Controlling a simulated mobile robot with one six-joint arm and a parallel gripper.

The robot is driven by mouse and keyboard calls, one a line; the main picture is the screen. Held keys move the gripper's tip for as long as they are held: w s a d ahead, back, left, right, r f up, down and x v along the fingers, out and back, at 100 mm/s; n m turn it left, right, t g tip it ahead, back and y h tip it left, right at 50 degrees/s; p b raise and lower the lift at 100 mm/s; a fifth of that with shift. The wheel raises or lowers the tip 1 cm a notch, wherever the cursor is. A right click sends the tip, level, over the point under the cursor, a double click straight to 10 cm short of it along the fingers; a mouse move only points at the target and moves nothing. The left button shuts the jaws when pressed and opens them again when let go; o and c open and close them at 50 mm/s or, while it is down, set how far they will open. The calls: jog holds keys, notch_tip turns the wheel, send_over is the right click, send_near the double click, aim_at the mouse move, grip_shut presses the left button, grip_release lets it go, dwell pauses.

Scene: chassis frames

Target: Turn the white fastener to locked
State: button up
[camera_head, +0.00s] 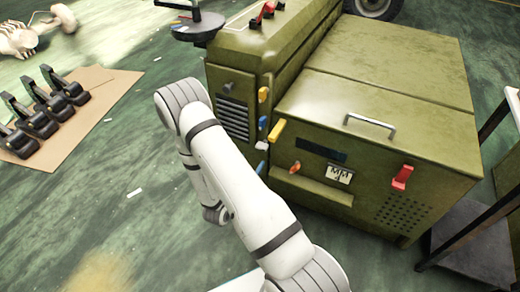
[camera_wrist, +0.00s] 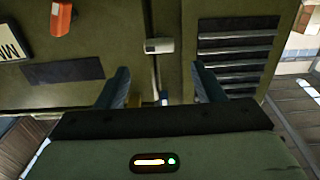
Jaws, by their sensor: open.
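The white fastener (camera_wrist: 159,46) lies across the seam between two green panels in the wrist view. It also shows as a small pale piece on the seam in the head view (camera_head: 262,145). My gripper (camera_wrist: 161,84) is open, its two dark fingers apart and empty. In the wrist view the fastener appears above the gap between the fingertips, apart from both.
Yellow (camera_head: 263,94) and blue (camera_head: 263,121) fasteners sit on the same seam. A yellow handle (camera_head: 277,131), an orange lever (camera_head: 295,167) and a red lever (camera_head: 402,178) stick out nearby.

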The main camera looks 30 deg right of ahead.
aim_at(260, 148)
jog(key=b+x, duration=0.1)
jog(key=x, duration=0.6)
jog(key=shift+w+b, duration=0.1)
jog(key=shift+b, duration=0.3)
jog(key=shift+c, duration=0.2)
jog(key=c, duration=0.9)
jog(key=shift+d, duration=0.2)
jog(key=shift+c, duration=0.2)
jog(key=shift+a, duration=0.15)
